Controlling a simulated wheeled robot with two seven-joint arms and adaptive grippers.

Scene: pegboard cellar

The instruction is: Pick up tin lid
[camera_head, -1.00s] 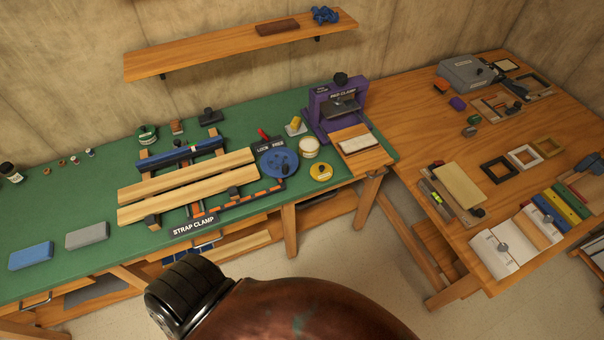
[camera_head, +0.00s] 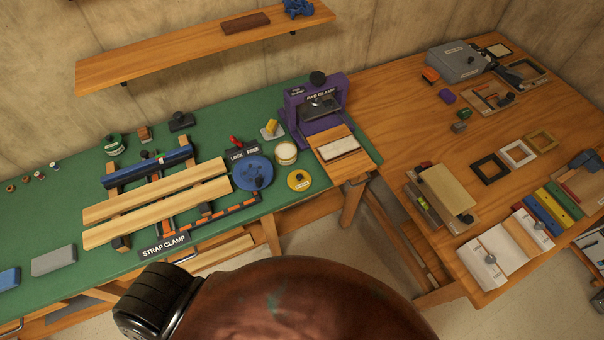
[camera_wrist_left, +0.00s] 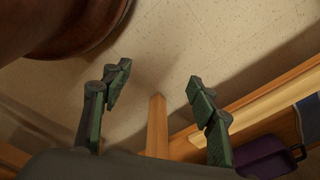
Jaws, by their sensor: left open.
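A round yellow lid with a dark knob (camera_head: 299,180) lies flat on the green bench top, and I take it for the tin lid. A cream round tin (camera_head: 286,153) stands just behind it, and a blue disc lies to its left. My left gripper (camera_wrist_left: 158,78) shows in the left wrist view with its two fingers spread and nothing between them. It is above bare floor and wooden beams, away from the lid. In the head view my arm fills the bottom middle and the gripper itself is hidden. My right gripper is in neither view.
A purple pad clamp (camera_head: 315,112) stands behind the lid, and a wooden block with a pale pad (camera_head: 338,146) is at its right. The strap clamp with long boards (camera_head: 155,215) lies left. A wooden table (camera_head: 400,120) with many items adjoins at right.

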